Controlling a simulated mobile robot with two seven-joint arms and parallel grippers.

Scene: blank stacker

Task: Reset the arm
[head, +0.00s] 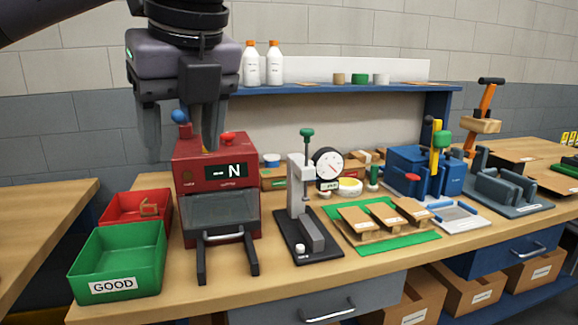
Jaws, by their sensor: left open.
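My left gripper (182,128) hangs at the upper left of the head view, fingers pointing down and spread apart. It looks empty. Its fingertips show in front of the top of a red machine (216,170) with a display reading "N", and they hide part of that machine's top. I cannot tell whether they touch it. My left arm comes in from the upper left corner. My right gripper is out of view.
A green bin marked GOOD (118,262) and a red bin (122,207) stand left of the machine. A dial gauge stand (305,205), a green mat (425,238) with wooden blanks and a blue fixture (405,172) stand to the right. A blue shelf (340,89) runs behind.

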